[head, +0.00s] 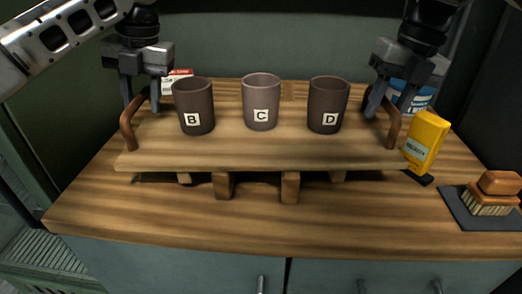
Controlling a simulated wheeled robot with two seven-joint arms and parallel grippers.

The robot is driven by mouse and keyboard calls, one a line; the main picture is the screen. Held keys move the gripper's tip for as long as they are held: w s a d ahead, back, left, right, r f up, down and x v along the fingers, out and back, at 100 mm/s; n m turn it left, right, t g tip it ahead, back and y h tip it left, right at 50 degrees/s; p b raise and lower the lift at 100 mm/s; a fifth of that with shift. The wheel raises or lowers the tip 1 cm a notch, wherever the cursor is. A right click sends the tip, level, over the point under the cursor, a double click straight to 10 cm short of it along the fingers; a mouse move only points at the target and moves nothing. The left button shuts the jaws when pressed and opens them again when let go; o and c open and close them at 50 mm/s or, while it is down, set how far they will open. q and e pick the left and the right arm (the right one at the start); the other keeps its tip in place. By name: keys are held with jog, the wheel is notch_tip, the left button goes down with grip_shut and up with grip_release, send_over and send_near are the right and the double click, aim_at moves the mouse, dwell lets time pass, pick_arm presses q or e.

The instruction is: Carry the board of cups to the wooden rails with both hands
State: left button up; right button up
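The wooden board (260,156) spans the middle of the worktop and carries three upright dark cups: cup B (196,105) at left, cup C (261,101) in the middle, cup D (328,104) at right. A brown handle (128,132) is at its left end and another handle (394,128) at its right end. My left gripper (140,98) is down at the left handle, and my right gripper (390,98) is at the right handle. Whether the fingers press on the handles is unclear. Wooden rail ends (290,188) show below the board's front edge; contact with the board is hidden.
A yellow container (426,140) stands close to the board's right end. A brush (493,193) lies on a dark mat (456,210) at far right. A red-and-white box (177,75) and a blue-labelled tub (408,96) are behind. The worktop's front strip (170,220) is clear.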

jog(key=shift+r, duration=0.1)
pick_arm(q)
notch_tip(320, 180, up, 12)
jog(key=d, duration=0.2)
jog(key=shift+d, duration=0.15)
pick_arm(e)
notch_tip(320, 180, up, 12)
jog(key=d, duration=0.2)
jog(key=shift+d+f, duration=0.15)
jog(key=shift+f, duration=0.05)
pick_arm(q)
jog(key=shift+w+f, duration=0.1)
jog(key=shift+f, duration=0.05)
pick_arm(e)
jog(key=shift+w+f, duration=0.1)
